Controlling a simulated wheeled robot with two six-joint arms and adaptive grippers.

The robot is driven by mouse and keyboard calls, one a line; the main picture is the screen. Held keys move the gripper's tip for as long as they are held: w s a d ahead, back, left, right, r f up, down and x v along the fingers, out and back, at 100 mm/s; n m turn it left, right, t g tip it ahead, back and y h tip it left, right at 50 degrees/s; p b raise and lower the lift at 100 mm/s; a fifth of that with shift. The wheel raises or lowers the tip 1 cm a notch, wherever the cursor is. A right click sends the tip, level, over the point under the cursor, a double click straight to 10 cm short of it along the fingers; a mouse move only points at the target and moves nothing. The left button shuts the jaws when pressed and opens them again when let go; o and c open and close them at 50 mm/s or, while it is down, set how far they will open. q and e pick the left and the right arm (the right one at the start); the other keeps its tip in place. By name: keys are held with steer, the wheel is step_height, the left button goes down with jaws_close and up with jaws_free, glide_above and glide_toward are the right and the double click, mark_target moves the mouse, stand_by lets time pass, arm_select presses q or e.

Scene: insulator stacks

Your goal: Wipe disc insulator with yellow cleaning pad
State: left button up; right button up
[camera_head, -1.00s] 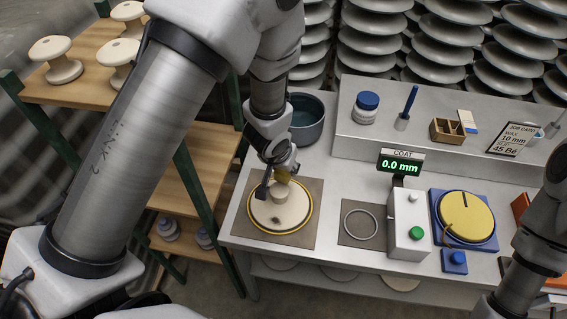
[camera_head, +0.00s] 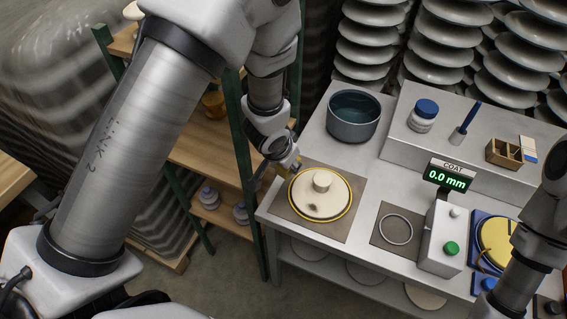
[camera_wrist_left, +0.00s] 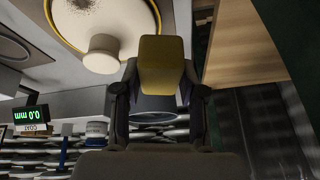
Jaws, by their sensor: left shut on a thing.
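The pale disc insulator (camera_head: 328,205) lies flat on a brown mat (camera_head: 352,228) on the grey bench, with a round knob at its centre, a yellow ring around its rim and a dark smudge on its face. My left gripper (camera_head: 268,172) is just left of the disc, beside the bench edge. In the left wrist view it (camera_wrist_left: 160,90) is shut on the yellow cleaning pad (camera_wrist_left: 162,62). There the pad appears beside the disc (camera_wrist_left: 110,22) and its knob; contact cannot be told. My right arm shows at the right, but its gripper is out of view.
A dark bowl (camera_head: 353,118) stands behind the mat. A coat gauge (camera_head: 440,238) reading 0.0 mm and an empty ring (camera_head: 396,229) are to the right. Left of the bench is a wooden shelf (camera_head: 215,150) with green posts.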

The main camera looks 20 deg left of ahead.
arm_select(q)
steer(key=m, duration=0.2)
steer(key=shift+w+d+r+m+h, duration=0.1)
steer(key=shift+d+m+h, duration=0.3)
steer(key=shift+s+d+r+m+h, duration=0.1)
steer(key=shift+s+d+m+h, duration=0.15)
steer(key=shift+m, duration=0.55)
steer(key=shift+s+d+f+m+h+p, duration=0.6)
steer(key=shift+s+d+m+h, duration=1)
steer(key=shift+s+m, duration=2.2)
steer(key=shift+m+y, duration=0.25)
steer(key=shift+m, duration=0.15)
steer(key=f+b, duration=0.1)
steer(key=w+f+b, duration=0.1)
steer(key=f, duration=0.1)
steer(key=w+f+b, duration=0.1)
steer(key=shift+w+d+f, duration=0.2)
steer(key=shift+d, duration=0.05)
steer(key=shift+w+f+b, duration=0.2)
steer(key=shift+f+b, duration=0.05)
steer(key=shift+b, duration=0.1)
steer(key=shift+w+f+b, duration=0.3)
steer(key=shift+f+b, duration=0.3)
steer(key=shift+f, duration=0.35)
steer(key=shift+d, duration=0.1)
